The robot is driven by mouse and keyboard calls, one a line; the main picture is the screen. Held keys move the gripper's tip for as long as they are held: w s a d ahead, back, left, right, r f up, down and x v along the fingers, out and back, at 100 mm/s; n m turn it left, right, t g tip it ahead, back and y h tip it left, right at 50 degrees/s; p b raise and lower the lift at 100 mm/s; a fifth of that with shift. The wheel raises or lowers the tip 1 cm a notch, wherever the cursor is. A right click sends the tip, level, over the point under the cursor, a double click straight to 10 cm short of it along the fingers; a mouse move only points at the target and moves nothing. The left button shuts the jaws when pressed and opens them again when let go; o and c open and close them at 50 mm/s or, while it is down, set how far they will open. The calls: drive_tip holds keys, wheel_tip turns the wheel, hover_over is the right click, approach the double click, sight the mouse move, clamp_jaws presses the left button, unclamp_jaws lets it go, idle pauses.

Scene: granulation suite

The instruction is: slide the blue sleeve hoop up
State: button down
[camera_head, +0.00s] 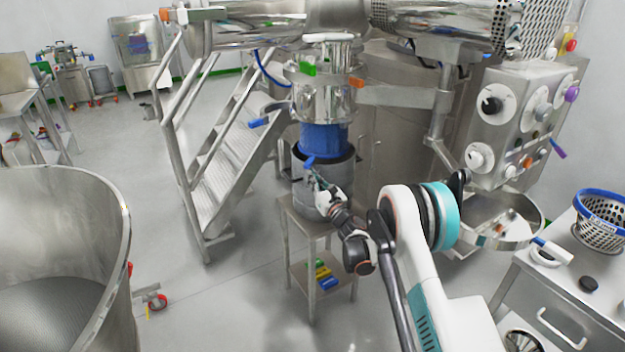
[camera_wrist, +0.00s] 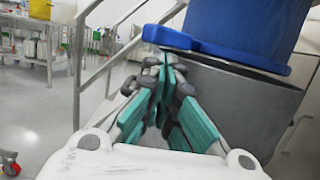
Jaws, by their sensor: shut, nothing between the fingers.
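The blue sleeve (camera_head: 323,139) hangs below a steel vessel and meets a dark grey container (camera_head: 325,172) on a small steel stand. Its blue hoop (camera_wrist: 215,50) rings the sleeve's lower end near the container's top, with a blue tab sticking out at left in the wrist view; the tab also shows in the head view (camera_head: 309,161). My gripper (camera_wrist: 165,62) is shut and empty, its fingertips just below the tab and close to it. I cannot tell whether they touch. In the head view my gripper (camera_head: 313,176) is in front of the container. The hoop's far side is hidden.
Metal stairs (camera_head: 225,170) with rails stand left of the stand. A control panel (camera_head: 520,120) with knobs is at right, above a steel basin (camera_head: 500,222). A large steel bowl (camera_head: 65,265) fills the left foreground. Open floor lies between.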

wheel_tip(320, 180, up, 11)
drive_tip(key=p, duration=0.3)
drive_tip(key=shift+p, duration=0.3)
drive_tip(key=shift+f, duration=0.1)
